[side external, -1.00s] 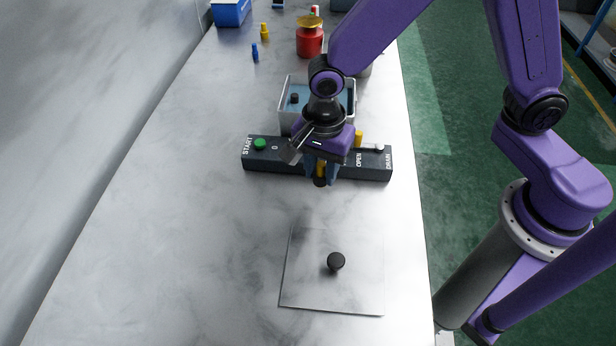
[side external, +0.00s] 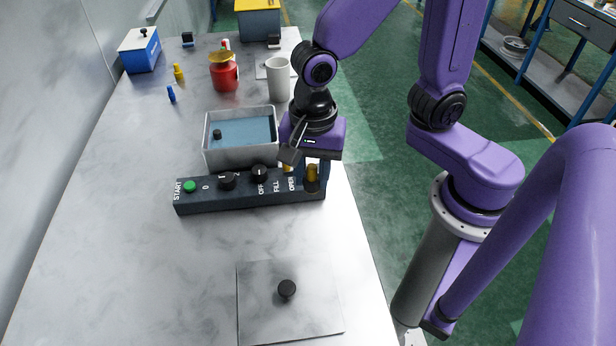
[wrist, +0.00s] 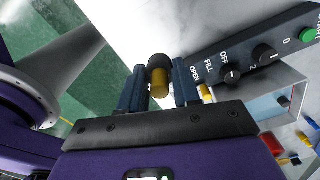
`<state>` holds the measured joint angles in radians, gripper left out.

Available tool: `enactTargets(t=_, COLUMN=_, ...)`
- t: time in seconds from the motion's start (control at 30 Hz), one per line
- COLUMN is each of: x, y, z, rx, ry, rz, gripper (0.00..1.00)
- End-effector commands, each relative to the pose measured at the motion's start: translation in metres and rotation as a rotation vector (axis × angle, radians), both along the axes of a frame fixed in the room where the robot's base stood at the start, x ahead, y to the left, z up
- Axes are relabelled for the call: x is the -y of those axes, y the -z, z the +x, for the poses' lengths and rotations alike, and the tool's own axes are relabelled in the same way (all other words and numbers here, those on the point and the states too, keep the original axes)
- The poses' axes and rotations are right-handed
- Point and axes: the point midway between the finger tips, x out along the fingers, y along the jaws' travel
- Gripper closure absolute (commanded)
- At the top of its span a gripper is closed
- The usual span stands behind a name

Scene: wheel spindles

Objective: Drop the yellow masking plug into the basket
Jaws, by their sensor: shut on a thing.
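My gripper (side external: 312,176) is shut on a yellow cylinder with a dark end, taken as the yellow masking plug (wrist: 159,88). In the wrist view it sits between both fingers, dark end outward. In the side view my gripper is at the right end of the dark control panel (side external: 245,198), and the fingers partly hide the plug. An open light-grey container (side external: 206,150) with a blue inside stands behind the panel, left of my gripper; a small dark piece (side external: 217,134) shows in it. I cannot tell whether this container is the basket.
A yellow lever (side external: 288,167) stands close to my gripper. The panel carries a green button (side external: 190,187) and dark knobs. A clear plate (side external: 260,315) with a dark knob lies in front. Behind are a red can (side external: 224,77), a white cup (side external: 278,80) and small yellow (side external: 179,72) and blue (side external: 171,94) pieces.

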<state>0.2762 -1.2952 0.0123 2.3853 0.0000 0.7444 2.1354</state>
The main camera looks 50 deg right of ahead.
Motion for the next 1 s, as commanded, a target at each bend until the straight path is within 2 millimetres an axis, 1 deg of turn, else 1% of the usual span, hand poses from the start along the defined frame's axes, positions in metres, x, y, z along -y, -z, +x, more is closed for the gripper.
enactTargets(t=0.4, x=0.024, y=-0.028, z=0.060, rx=0.002, ry=0.006, rz=0.002, gripper=0.97)
enactTargets(t=0.63, x=0.038, y=-0.040, z=0.094, rx=0.001, ry=0.006, rz=0.000, gripper=0.97)
enactTargets(t=0.87, x=0.053, y=-0.045, z=0.130, rx=0.001, ry=0.005, rz=0.000, gripper=0.97)
enactTargets(t=1.0, x=0.062, y=-0.045, z=0.152, rx=-0.001, ry=0.004, rz=0.000, gripper=0.97)
